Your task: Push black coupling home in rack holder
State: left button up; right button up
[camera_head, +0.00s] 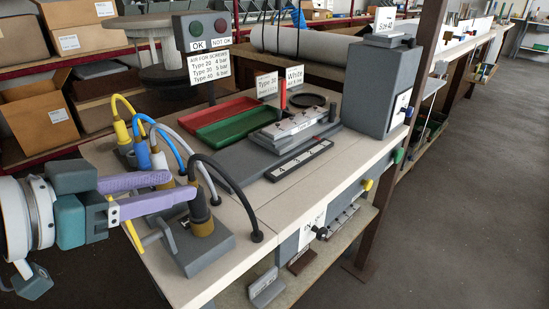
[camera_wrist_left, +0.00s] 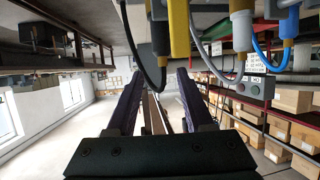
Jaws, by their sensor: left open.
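The black coupling (camera_head: 200,206) stands roughly upright, with a brass-coloured collar at its foot, in the nearest dark grey rack holder (camera_head: 213,251). A black hose loops from its top. How deep it sits I cannot tell. My left gripper (camera_head: 182,186) reaches in from the left with two purple fingers apart and nothing between them. Its nearer fingertip is close to the coupling's left side; contact is unclear. In the left wrist view the black coupling (camera_wrist_left: 160,32) hangs in the upper middle, beyond the spread fingertips (camera_wrist_left: 161,74). My right gripper is not in view.
Grey (camera_head: 160,163), blue (camera_head: 142,154) and yellow (camera_head: 121,131) couplings with hoses stand in a row behind. The black hose ends at the bench top (camera_head: 257,236). Red (camera_head: 213,112) and green (camera_head: 236,124) trays lie farther back. The bench's front edge is close to the holder.

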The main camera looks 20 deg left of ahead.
aim_at(191, 180)
pick_arm(q)
jog(key=x, duration=0.1)
jog(key=b+x, duration=0.1)
jog(key=x, duration=0.2)
jog(key=shift+w+a+f, duration=0.1)
jog(key=shift+a+f, duration=0.15)
jog(key=shift+f, duration=0.1)
jog(key=shift+w+d+f, duration=0.15)
jog(key=shift+w, duration=0.3)
grip_shut()
jog(key=shift+f, duration=0.1)
